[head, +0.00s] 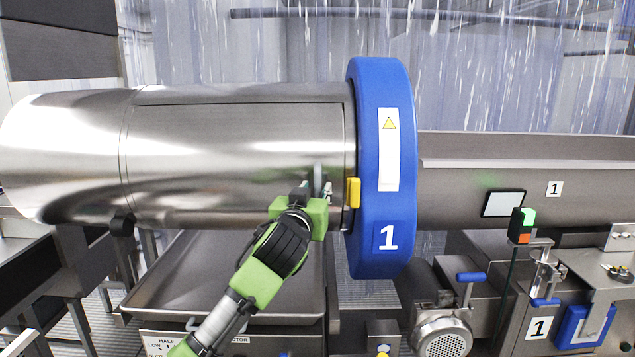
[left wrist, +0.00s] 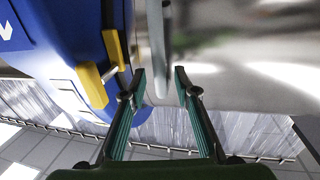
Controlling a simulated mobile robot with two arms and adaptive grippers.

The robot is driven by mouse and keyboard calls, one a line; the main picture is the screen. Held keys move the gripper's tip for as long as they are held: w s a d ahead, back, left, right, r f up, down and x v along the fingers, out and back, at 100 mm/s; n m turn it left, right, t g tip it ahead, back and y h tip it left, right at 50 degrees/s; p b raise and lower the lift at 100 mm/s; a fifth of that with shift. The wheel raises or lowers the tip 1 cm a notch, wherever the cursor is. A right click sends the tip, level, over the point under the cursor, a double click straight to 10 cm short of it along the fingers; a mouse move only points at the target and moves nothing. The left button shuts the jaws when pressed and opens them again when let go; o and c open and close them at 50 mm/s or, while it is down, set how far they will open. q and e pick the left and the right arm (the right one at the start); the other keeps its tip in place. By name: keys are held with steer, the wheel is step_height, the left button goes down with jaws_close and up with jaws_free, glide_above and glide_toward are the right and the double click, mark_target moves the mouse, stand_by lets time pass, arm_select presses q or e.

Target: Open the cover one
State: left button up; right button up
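The cover (head: 230,150) is a curved steel panel on the side of the big steel drum, and it lies flush with it. Its upright grey handle (head: 317,180) is near the right edge, beside the blue ring (head: 382,240) marked 1. My left gripper (head: 315,190) is at the lower part of the handle. In the left wrist view its two fingers (left wrist: 161,85) are apart, with the lower end of the handle (left wrist: 159,45) between their tips; contact is not clear. A yellow block (head: 353,192) on the ring is just right of the gripper. My right gripper is not in view.
A steel tray (head: 230,285) is below the drum. To the right are a steel trough (head: 480,185) labelled 1, a small screen (head: 503,204), a green and red light (head: 521,225) and a motor (head: 442,335). Yellow parts (left wrist: 92,85) are close left of the fingers in the wrist view.

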arm_select(q)
steer(key=shift+w+d+p, duration=0.15)
steer(key=shift+w, duration=0.6)
steer(key=shift+w+d+p, duration=0.15)
steer(key=shift+w, duration=0.55)
jaws_close()
